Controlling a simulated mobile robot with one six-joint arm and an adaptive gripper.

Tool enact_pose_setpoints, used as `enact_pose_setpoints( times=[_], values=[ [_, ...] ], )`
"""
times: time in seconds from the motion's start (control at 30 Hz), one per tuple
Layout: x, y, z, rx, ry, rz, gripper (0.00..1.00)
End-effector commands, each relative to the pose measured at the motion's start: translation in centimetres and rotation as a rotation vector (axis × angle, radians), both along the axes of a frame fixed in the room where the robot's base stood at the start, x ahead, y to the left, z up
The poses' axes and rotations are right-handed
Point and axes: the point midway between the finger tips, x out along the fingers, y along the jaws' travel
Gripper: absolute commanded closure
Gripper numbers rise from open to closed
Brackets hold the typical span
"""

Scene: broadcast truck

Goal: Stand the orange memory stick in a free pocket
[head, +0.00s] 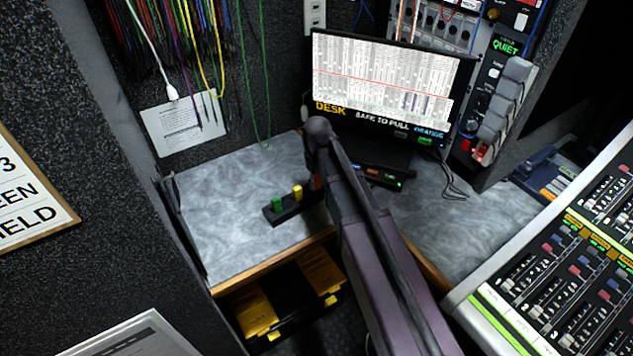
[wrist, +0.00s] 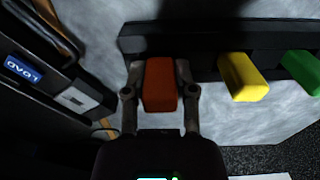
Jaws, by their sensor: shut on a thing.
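My gripper (wrist: 160,95) is shut on the orange memory stick (wrist: 160,85), with one finger on each side of it. The stick is at the left part of the black pocket holder (wrist: 196,38) in the wrist view; I cannot tell whether its lower end is inside a pocket or just above it. A yellow stick (wrist: 243,78) and a green stick (wrist: 301,71) stand in the holder to its right. In the head view the holder (head: 283,217) lies on the grey desk, with the orange stick (head: 315,183) partly hidden by my arm.
A black device with a blue label (wrist: 24,69) is close at left in the wrist view. A screen (head: 380,85) reads "DESK SAFE TO PULL ORANGE". A small black unit with lit slots (head: 383,178) sits before it. Bare desk (head: 225,190) lies left of the holder.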

Motion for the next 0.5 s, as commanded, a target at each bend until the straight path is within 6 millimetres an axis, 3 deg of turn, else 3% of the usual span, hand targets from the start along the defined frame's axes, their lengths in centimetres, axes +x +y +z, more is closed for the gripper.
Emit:
enact_pose_setpoints(
  times=[0.27,0.3,0.4,0.43,0.5],
  values=[
    [0.0,0.0,-0.58,0.0,0.0,0.0,0.94],
    [0.0,0.0,-0.52,0.0,0.0,0.0,0.59],
    [0.0,0.0,-0.48,0.0,0.0,0.0,0.29],
    [0.0,0.0,-0.48,0.0,0.0,0.0,0.24],
    [0.0,0.0,-0.48,0.0,0.0,0.0,0.24]
  ],
)
